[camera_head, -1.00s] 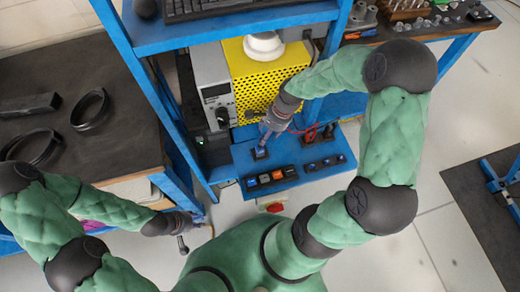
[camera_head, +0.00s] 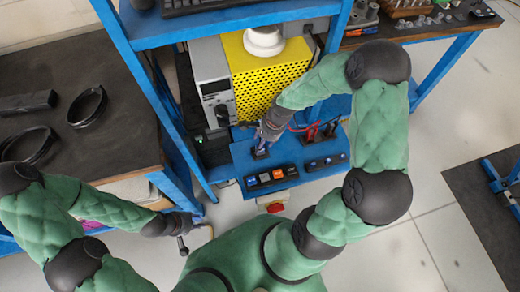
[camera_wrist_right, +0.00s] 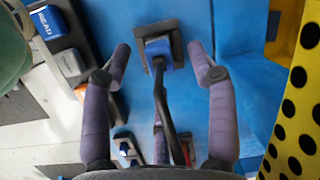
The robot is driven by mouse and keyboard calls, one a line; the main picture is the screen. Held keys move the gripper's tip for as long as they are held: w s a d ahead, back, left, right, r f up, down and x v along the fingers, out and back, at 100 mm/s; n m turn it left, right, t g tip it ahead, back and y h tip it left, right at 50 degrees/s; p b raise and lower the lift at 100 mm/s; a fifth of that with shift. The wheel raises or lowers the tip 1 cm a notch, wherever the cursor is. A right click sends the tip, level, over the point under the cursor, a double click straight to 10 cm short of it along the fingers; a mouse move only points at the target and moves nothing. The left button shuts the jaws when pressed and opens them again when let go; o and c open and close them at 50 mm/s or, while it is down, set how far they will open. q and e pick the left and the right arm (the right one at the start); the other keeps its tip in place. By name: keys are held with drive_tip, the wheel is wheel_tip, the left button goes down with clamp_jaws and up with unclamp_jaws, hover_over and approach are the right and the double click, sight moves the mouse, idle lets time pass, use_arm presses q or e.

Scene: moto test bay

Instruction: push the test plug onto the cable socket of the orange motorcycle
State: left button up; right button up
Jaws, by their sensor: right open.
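The orange motorcycle and its cable socket do not show in either view. A blue plug (camera_wrist_right: 158,50) with a black cable sits in a black holder on the blue panel; I take it for the test plug. My right gripper (camera_wrist_right: 159,58) is open, with one finger on each side of the plug and cable, apparently not touching them. In the head view the right gripper (camera_head: 266,138) is over the holder (camera_head: 261,153) and partly hides it. My left gripper (camera_head: 184,240) hangs at the lower left, away from the panel; its fingers are too small to read.
Labelled switches (camera_head: 271,178) line the panel's front, with more blocks (camera_head: 325,161) on its right. A red cable (camera_head: 300,127) runs behind. A yellow perforated box (camera_head: 262,80) and grey instrument (camera_head: 214,85) stand close behind. Blue rack posts (camera_head: 160,105) rise on the left.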

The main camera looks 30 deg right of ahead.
drive_tip(key=x, duration=0.3)
drive_tip(key=shift+b, duration=0.3)
drive_tip(key=shift+s, duration=0.1)
drive_tip(key=c, duration=1.1)
drive_tip(key=shift+c, duration=0.2)
